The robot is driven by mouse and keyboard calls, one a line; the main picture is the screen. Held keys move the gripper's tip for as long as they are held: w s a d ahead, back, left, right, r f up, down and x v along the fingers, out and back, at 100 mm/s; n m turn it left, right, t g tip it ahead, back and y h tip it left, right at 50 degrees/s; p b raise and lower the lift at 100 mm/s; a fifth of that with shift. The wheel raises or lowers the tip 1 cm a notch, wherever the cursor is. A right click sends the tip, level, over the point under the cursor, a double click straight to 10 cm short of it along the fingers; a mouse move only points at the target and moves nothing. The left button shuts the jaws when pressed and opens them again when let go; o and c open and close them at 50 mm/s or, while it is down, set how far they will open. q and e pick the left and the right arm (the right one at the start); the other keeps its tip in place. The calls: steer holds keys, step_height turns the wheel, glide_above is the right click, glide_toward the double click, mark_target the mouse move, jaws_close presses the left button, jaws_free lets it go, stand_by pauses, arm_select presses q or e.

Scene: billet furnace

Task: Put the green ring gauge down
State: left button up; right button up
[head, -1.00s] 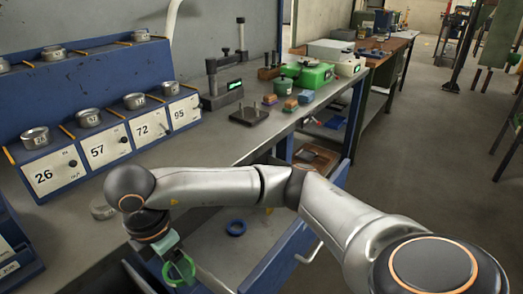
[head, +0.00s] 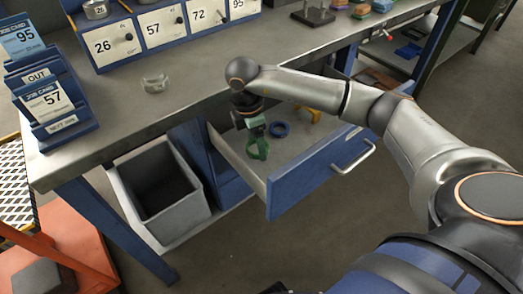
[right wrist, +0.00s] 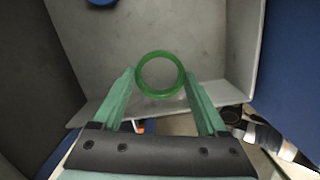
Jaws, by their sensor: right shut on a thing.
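The green ring gauge (head: 261,153) is held in my right gripper (head: 256,133), over the left part of the open drawer (head: 318,172). In the right wrist view the green ring (right wrist: 160,94) sits between the fingertips of the right gripper (right wrist: 160,80), its hole facing the camera. The drawer's grey floor (right wrist: 120,45) shows beyond it. I cannot tell whether the ring touches that floor. My left gripper is not in view.
A blue ring (head: 279,129) and a yellow object (head: 308,114) lie in the drawer. A grey bin (head: 165,187) stands left of the drawer. A metal ring (head: 155,83) lies on the bench top (head: 110,113). The drawer floor near its front is clear.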

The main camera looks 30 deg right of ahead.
steer(key=d+f, duration=0.1)
steer(key=w+f, duration=0.1)
steer(key=shift+d+f, duration=0.3)
steer(key=shift+d, duration=0.1)
step_height(320, 180, down, 3)
steer(key=shift+d+f+b, duration=0.1)
steer(key=shift+f+b, duration=0.05)
steer(key=shift+b, duration=0.45)
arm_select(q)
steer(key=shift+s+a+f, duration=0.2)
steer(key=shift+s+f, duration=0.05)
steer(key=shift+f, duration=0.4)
arm_select(e)
steer(key=o, duration=1.6)
steer(key=shift+f, duration=0.1)
steer(key=shift+c, duration=0.2)
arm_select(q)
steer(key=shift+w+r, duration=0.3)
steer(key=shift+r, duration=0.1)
